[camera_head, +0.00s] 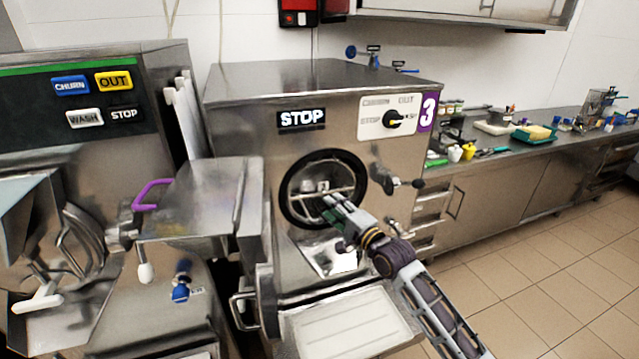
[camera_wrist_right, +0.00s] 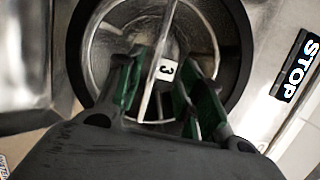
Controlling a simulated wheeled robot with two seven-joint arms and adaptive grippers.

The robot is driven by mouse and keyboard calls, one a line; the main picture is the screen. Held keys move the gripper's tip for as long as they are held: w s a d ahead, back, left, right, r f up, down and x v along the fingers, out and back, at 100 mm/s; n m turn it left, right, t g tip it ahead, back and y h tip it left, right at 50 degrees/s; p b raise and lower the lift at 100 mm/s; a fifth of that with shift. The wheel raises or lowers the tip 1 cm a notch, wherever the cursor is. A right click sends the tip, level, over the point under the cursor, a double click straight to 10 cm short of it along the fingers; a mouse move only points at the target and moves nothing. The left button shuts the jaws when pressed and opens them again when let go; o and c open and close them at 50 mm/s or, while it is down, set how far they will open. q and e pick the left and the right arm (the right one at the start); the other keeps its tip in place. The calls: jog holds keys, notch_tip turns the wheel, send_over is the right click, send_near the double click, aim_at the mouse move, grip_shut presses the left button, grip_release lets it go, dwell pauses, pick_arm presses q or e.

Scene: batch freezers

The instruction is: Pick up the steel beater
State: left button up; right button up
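The steel beater (camera_head: 318,188) sits inside the round, black-rimmed opening of the middle machine. In the right wrist view its pale bar (camera_wrist_right: 157,62) runs up and down across the opening, with a white label marked 3 beside it. My right gripper (camera_head: 331,208) is at the mouth of the opening. In the right wrist view its two green-padded fingers (camera_wrist_right: 160,92) are apart, one on each side of the bar, with gaps visible. The fingers hide the lower part of the beater. My left gripper is not in view.
The machine's hinged steel door (camera_head: 205,195) with a purple handle stands swung open at left. A pale tray shelf (camera_head: 350,330) lies below. The right counter (camera_head: 480,160) holds bottles and trays.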

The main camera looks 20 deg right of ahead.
aim_at(319, 195)
jog(key=shift+x, duration=2.85)
jog(key=shift+w, duration=0.15)
jog(key=shift+f+p+x, duration=0.1)
jog(key=shift+p+x, duration=0.15)
jog(key=shift+x, duration=0.95)
jog(key=shift+f+p+x, duration=0.15)
jog(key=shift+p+x, duration=0.1)
jog(key=shift+x, duration=0.95)
jog(key=shift+d, duration=0.1)
jog(key=shift+r, duration=0.1)
grip_shut()
